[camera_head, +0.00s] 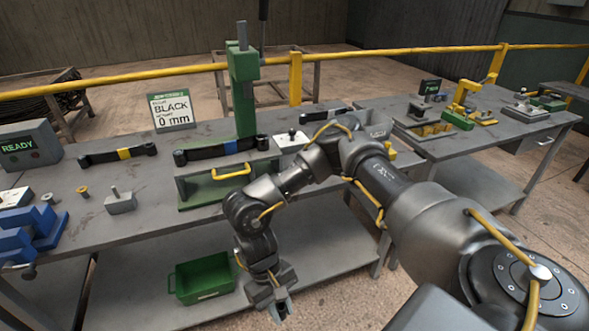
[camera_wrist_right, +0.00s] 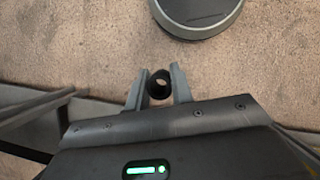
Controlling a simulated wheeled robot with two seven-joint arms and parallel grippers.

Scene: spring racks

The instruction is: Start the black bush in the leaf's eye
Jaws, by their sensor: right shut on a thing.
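My right gripper (camera_head: 280,304) hangs low in front of the bench, pointing down. In the right wrist view its fingers (camera_wrist_right: 159,90) are shut on the black bush (camera_wrist_right: 159,84), a short dark ring with its hole showing. The bush cannot be made out in the head view. A dark leaf with a blue band (camera_head: 230,147) lies at the green press (camera_head: 244,85), with a rounded eye at its left end. The gripper is well below and apart from this leaf. My left gripper is not in view.
Other leaves lie on the bench, one with a yellow band (camera_head: 124,153) and one at the back (camera_head: 327,114). A sign (camera_head: 172,108) reads BLACK, 0 mm. A box (camera_head: 28,145) shows READY. A blue fixture (camera_head: 32,238) stands left; a green bin (camera_head: 204,278) is on the lower shelf.

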